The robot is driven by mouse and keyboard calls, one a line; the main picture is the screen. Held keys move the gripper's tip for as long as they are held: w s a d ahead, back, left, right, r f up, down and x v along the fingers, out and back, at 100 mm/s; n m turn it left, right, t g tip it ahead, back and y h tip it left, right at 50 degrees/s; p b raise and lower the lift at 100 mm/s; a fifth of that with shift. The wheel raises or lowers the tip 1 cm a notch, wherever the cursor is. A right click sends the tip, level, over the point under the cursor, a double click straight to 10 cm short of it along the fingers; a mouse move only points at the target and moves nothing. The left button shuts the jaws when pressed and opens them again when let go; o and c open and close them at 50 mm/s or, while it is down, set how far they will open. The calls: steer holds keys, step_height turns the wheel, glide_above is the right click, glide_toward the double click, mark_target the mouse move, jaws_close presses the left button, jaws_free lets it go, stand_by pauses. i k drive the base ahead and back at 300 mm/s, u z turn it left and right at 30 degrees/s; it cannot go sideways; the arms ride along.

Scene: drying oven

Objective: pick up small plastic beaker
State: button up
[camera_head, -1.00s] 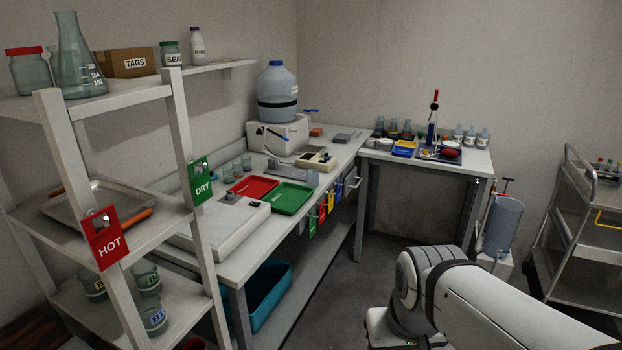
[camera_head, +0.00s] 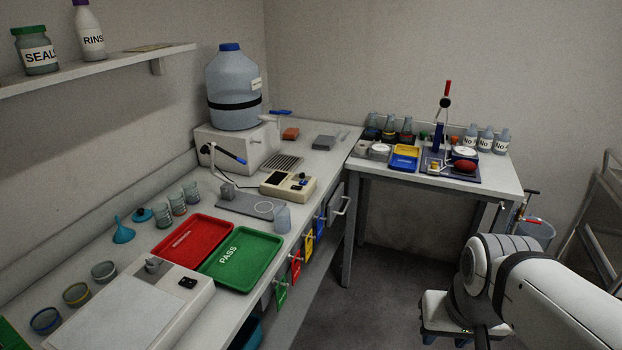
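A small translucent beaker (camera_head: 282,218) stands upright near the front edge of the long bench, right of a flat grey plate (camera_head: 248,204); it looks like the small plastic beaker. Several other small clear cups stand in a row further left, one of them here (camera_head: 177,204). My arm shows at the lower right, over the floor and well to the right of the beaker. My gripper's fingertips are not visible.
A red tray (camera_head: 192,236) and a green PASS tray (camera_head: 240,258) lie left of the beaker. A beige instrument box (camera_head: 289,186) stands behind it. A large blue-capped carboy (camera_head: 233,90) is at the back. Open floor (camera_head: 390,270) lies between bench and arm.

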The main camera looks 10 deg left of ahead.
mark_target(282, 213)
steer(key=u, duration=0.35)
steer(key=i, duration=1)
steer(key=u, duration=0.6)
steer(key=k, duration=0.75)
steer(key=u, duration=0.2)
steer(key=i, duration=0.75)
steer(key=z, duration=0.05)
